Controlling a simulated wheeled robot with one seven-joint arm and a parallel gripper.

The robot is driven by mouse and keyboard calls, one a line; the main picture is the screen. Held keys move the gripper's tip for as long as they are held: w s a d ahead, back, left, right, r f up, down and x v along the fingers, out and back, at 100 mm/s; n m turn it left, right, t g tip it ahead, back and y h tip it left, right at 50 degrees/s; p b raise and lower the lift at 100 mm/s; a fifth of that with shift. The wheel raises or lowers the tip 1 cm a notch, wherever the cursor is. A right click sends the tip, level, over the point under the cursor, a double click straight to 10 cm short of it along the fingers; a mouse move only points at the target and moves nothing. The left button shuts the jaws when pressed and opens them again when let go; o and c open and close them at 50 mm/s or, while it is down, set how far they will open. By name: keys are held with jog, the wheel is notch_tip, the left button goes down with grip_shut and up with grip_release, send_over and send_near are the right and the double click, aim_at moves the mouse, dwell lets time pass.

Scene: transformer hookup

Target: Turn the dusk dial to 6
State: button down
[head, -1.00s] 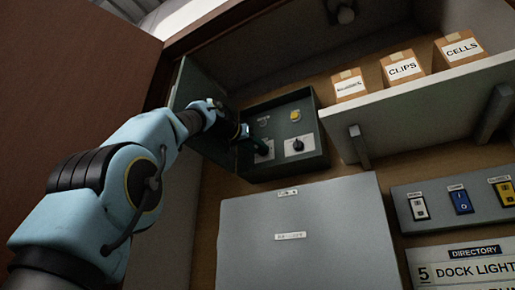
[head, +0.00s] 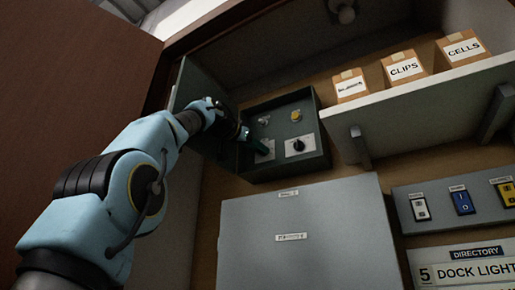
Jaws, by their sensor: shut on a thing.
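A dark green open box (head: 291,171) hangs on the back wall, with its door swung open to the left. It holds two dials on white plates in its lower row. The right dial (head: 298,146) is black and in plain view. The left dial's white plate (head: 266,157) shows only in part, and its knob is hidden by my gripper. My gripper (head: 257,147) reaches in from the left and is shut at the left dial. The plate lettering is too small to read, so I cannot tell which dial is dusk or its setting.
A shelf (head: 440,91) at upper right holds cardboard boxes, including CLIPS (head: 404,69) and CELLS (head: 460,47). A grey cabinet (head: 295,235) is below the green box. A switch panel (head: 440,218) is at right. The open door (head: 197,105) stands close to my arm.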

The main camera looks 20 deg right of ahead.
jog(key=shift+f, duration=0.1)
jog(key=shift+c, duration=2.2)
grip_release()
jog(key=b+v, duration=0.5)
jog(key=v, duration=0.5)
jog(key=shift+s+a, duration=0.15)
jog(key=shift+a, duration=0.2)
